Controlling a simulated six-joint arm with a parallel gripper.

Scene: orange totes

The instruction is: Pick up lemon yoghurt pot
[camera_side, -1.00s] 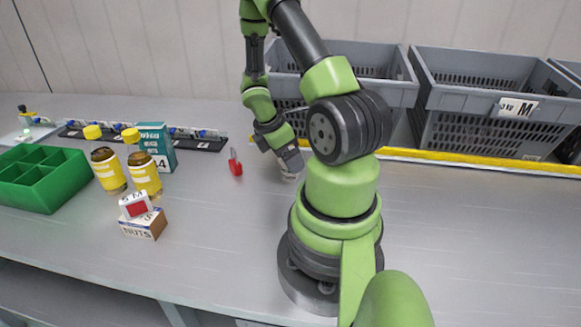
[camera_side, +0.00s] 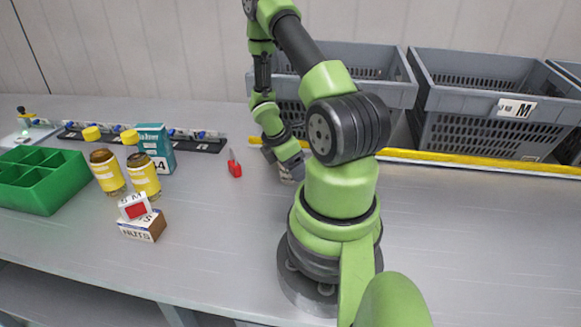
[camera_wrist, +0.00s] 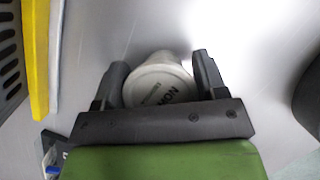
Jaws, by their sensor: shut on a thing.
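The lemon yoghurt pot (camera_wrist: 160,82) is a white, round pot between the two dark fingers of my gripper (camera_wrist: 160,85) in the wrist view. Part of the lettering "MON" shows on its lid. My gripper is shut on the pot, with one finger on each side. In the side view my gripper (camera_side: 287,172) points down near the table beside my base. The pot is mostly hidden there by my arm, and I cannot tell whether it touches the table.
Grey crates (camera_side: 493,103) stand at the back behind a yellow strip (camera_side: 480,163). Further left are yellow-capped jars (camera_side: 143,175), a teal box (camera_side: 157,147), a nuts box (camera_side: 143,227) and a green divided tray (camera_side: 58,190).

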